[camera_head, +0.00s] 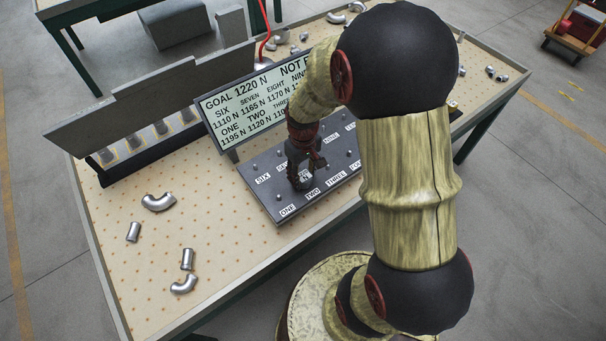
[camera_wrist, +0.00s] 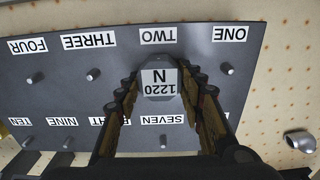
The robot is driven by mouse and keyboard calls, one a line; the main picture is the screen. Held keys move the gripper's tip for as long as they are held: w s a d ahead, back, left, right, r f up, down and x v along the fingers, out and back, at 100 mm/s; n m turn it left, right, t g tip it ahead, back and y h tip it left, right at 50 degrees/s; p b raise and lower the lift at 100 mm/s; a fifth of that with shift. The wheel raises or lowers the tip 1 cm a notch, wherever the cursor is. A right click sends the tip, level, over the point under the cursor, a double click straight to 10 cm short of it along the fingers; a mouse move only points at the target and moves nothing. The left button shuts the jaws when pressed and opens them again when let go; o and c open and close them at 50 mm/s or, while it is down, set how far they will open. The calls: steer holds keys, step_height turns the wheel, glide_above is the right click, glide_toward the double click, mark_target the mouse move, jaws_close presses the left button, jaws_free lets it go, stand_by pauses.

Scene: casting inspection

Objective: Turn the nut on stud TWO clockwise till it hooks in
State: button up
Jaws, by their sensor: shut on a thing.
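The dark stud plate (camera_head: 262,203) lies on the bench, and it fills much of the wrist view (camera_wrist: 120,62). The TWO label (camera_head: 313,193) is by its front edge; it also shows in the wrist view (camera_wrist: 170,35). My gripper (camera_head: 303,180) points down over the plate. In the wrist view my gripper (camera_wrist: 164,92) has a finger on each side of the nut and is shut on it. Whether the nut is hooked in cannot be seen.
A display board (camera_head: 238,108) behind the plate reads GOAL 1220 N and TWO 1120 N; my arm covers its right part. Bare studs ONE (camera_wrist: 228,69) and THREE (camera_wrist: 92,74) flank the nut. Pipe elbows (camera_head: 158,203) lie on the left bench.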

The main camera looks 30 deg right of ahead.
steer(key=m+p, duration=0.1)
steer(key=m, duration=0.3)
steer(key=m+p, duration=0.1)
steer(key=m, duration=0.4)
steer(key=o, duration=0.7)
steer(key=shift+m, duration=0.5)
steer(key=shift+c, duration=0.2)
steer(key=shift+o, duration=2.6)
steer(key=shift+o, duration=0.2)
steer(key=o, duration=0.4)
